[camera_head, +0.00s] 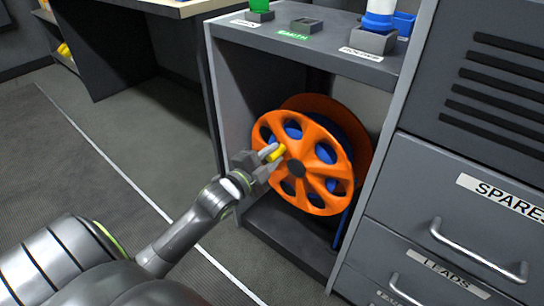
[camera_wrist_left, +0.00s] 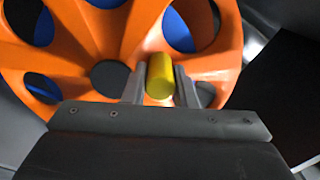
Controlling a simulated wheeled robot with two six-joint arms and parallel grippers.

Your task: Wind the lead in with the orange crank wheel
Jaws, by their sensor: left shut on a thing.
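The orange crank wheel (camera_head: 322,182) stands upright in an open grey cabinet bay, with oval holes and a dark hub. Blue lead (camera_head: 325,153) shows through the holes, and a strand hangs below the wheel. A yellow crank handle (camera_head: 277,153) sticks out from the wheel's left side. My left gripper (camera_head: 270,154) is shut on this handle. In the left wrist view the yellow handle (camera_wrist_left: 160,77) sits between the two grey fingers, with the orange wheel (camera_wrist_left: 85,60) behind. My right gripper is not in view.
Grey drawers with metal handles (camera_head: 478,262), labelled SPARES and LEADS, stand right of the bay. The shelf above (camera_head: 310,42) holds small labelled sockets, with green and blue-white items. The bay's left wall (camera_head: 228,110) is close to my left gripper. Open floor lies to the left.

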